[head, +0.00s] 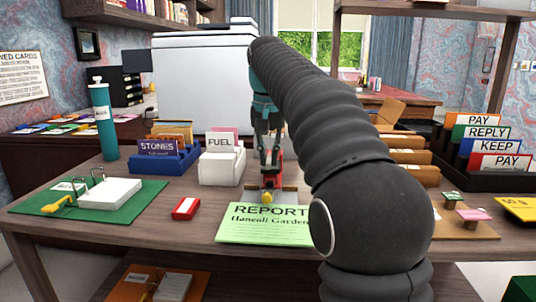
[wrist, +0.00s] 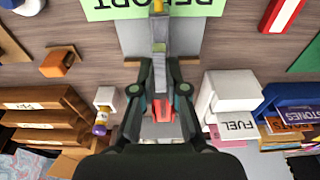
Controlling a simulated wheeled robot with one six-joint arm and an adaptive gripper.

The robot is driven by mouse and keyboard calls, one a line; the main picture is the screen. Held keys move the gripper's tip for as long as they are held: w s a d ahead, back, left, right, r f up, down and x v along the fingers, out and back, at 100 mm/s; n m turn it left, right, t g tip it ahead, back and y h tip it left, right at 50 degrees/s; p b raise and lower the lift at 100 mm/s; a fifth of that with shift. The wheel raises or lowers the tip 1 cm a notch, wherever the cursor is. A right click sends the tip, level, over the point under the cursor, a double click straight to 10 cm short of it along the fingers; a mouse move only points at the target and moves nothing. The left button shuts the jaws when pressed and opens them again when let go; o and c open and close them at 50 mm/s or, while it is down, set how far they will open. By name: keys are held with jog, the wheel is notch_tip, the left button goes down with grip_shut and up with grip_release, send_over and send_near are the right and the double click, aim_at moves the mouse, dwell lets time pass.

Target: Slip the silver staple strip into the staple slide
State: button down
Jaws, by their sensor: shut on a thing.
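A stapler with red parts (head: 275,180) stands on a grey base plate (head: 287,196) at the middle of the desk, with a yellow knob at its near end. In the wrist view its grey plate (wrist: 132,38) lies beneath a narrow grey bar that runs toward the yellow end. My gripper (head: 267,148) is directly above the stapler, pointing down. In the wrist view my gripper (wrist: 160,68) is shut around a thin grey piece over the bar, seemingly the silver staple strip (wrist: 159,60). Strip and slide overlap in view, so I cannot tell whether they touch.
A green report sheet (head: 262,231) lies just in front of the stapler. A small red box (head: 186,208) sits to the left. The white FUEL box (head: 221,170) and blue STONES box (head: 170,165) stand left, and brown card trays (head: 412,174) stand right.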

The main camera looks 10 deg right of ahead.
jog(key=shift+f+b, duration=1.95)
jog(key=shift+f, duration=0.95)
jog(key=shift+p, duration=0.85)
jog(key=shift+f+b, duration=0.6)
jog(key=shift+f, duration=0.4)
jog(key=c, duration=1.1)
grip_release()
